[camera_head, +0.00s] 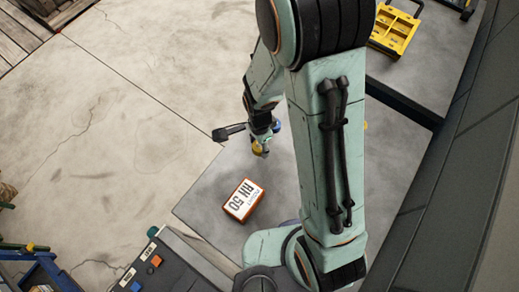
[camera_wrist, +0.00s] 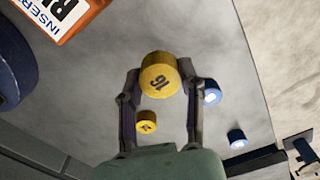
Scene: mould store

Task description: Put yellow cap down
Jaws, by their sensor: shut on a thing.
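A yellow cap (camera_wrist: 160,75) marked 16 is held between the two fingertips of my gripper (camera_wrist: 161,80) in the wrist view. In the head view my gripper (camera_head: 262,141) is over the grey surface, with the yellow cap (camera_head: 258,149) at its tip. A smaller-looking yellow cap (camera_wrist: 147,122) shows between the fingers, lower in the wrist view. Whether the held cap touches the surface cannot be told.
An orange box (camera_head: 241,201) labelled RN 50 lies on the grey surface (camera_head: 205,205). A yellow crate (camera_head: 394,29) stands at upper right. Bare surface lies around the box.

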